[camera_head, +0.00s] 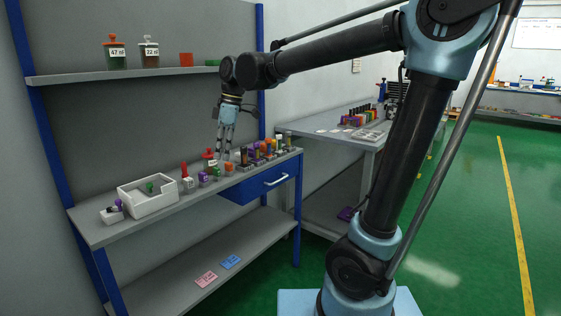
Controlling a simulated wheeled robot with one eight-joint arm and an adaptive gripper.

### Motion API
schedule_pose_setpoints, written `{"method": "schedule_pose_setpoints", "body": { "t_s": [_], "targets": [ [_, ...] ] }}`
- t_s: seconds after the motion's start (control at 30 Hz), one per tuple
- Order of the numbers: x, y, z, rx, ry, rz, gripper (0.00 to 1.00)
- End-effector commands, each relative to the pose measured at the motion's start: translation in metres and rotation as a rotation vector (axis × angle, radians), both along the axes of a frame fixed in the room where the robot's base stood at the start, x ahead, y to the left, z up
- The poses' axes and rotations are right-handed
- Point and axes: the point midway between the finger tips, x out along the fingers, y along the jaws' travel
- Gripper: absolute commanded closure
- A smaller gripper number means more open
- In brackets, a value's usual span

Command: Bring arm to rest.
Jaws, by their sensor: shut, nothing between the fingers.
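My arm reaches from its base at the lower right, up and over to the left, towards the grey workbench (165,208). My gripper (223,152) hangs from the wrist, pointing down, above the rear part of the bench top. Its fingers are shut and I see nothing between them. The fingertips are close to a row of small items on the bench. I cannot tell whether they touch any of them.
On the bench are a white tray (133,201), a red-topped jar (209,158) and several small coloured items. A shelf (175,72) with labelled jars is above. A blue drawer (262,183) sits below the bench top. Another table (318,130) stands behind; green floor is clear at right.

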Motion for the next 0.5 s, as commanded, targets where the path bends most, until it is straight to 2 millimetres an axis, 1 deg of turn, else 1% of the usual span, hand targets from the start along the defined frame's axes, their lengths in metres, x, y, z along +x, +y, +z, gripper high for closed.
{"method": "schedule_pose_setpoints", "body": {
  "t_s": [0.03, 0.07, 0.1, 0.27, 0.3, 0.5],
  "targets": [
    [0.003, -0.025, -0.005, -0.007, -0.001, -0.074, 1.0],
    [0.004, -0.038, -0.008, -0.011, -0.002, -0.118, 1.0],
    [0.005, -0.055, -0.012, -0.016, -0.003, -0.176, 1.0],
    [0.004, -0.122, -0.032, -0.034, -0.006, -0.413, 1.0],
    [0.002, -0.138, -0.038, -0.038, -0.006, -0.472, 1.0],
    [-0.015, -0.211, -0.071, -0.055, -0.009, -0.767, 1.0]
  ]
}}
